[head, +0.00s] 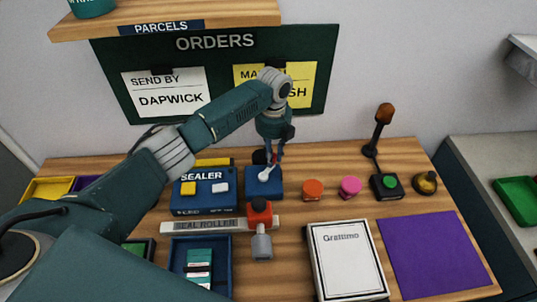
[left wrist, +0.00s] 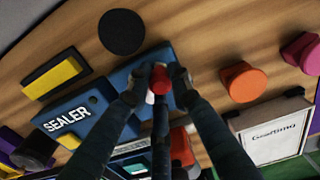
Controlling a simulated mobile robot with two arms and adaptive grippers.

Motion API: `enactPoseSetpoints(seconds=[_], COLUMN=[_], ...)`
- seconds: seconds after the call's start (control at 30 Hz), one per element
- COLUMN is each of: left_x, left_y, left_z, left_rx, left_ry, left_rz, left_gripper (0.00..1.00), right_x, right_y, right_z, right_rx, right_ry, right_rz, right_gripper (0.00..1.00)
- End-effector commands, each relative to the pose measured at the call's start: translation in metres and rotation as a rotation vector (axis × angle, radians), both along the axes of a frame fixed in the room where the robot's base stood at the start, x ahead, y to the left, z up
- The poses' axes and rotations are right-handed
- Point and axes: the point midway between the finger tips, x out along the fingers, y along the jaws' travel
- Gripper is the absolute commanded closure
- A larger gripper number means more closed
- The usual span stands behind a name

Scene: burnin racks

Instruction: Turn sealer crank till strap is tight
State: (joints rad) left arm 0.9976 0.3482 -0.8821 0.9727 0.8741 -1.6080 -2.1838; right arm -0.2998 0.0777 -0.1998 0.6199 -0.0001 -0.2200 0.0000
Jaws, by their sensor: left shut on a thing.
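The sealer (head: 205,200) is a blue box with a yellow and a white button on its face. A blue block beside it carries the crank (head: 264,175), which has a white hub and a red part by my fingers. My left gripper (head: 273,157) comes down over this block and is shut on the crank. In the left wrist view the red crank knob (left wrist: 179,76) shows between my left fingertips, with the white hub just left of it. The fingers partly hide the crank. I cannot make out a strap. My right gripper is in neither view.
Orange (head: 313,190) and pink (head: 350,188) knobs stand to the right.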

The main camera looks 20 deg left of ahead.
Motion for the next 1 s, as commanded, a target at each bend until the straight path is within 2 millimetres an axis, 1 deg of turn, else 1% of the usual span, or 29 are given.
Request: enactPoseSetpoints(seconds=[0.03,0.3,0.6,0.8,1.0], left_x=[0.002,-0.004,-0.012,-0.016,-0.019], left_y=[-0.003,-0.015,-0.025,-0.029,-0.031], left_z=[0.002,0.003,0.003,0.003,0.003], left_rx=[-0.002,0.000,-0.001,-0.001,-0.001], left_ry=[-0.007,-0.008,-0.007,-0.008,-0.008], left_rz=[-0.045,-0.301,-0.543,-0.652,-0.714], left_gripper=[1.00,1.00,1.00,1.00,1.00], right_x=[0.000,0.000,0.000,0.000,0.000], right_y=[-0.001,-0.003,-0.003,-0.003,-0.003], right_z=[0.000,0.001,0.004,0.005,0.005], right_rx=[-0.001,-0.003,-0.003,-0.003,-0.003], right_ry=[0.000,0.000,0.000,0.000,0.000], right_rz=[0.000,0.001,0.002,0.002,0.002], right_gripper=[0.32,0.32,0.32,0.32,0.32])
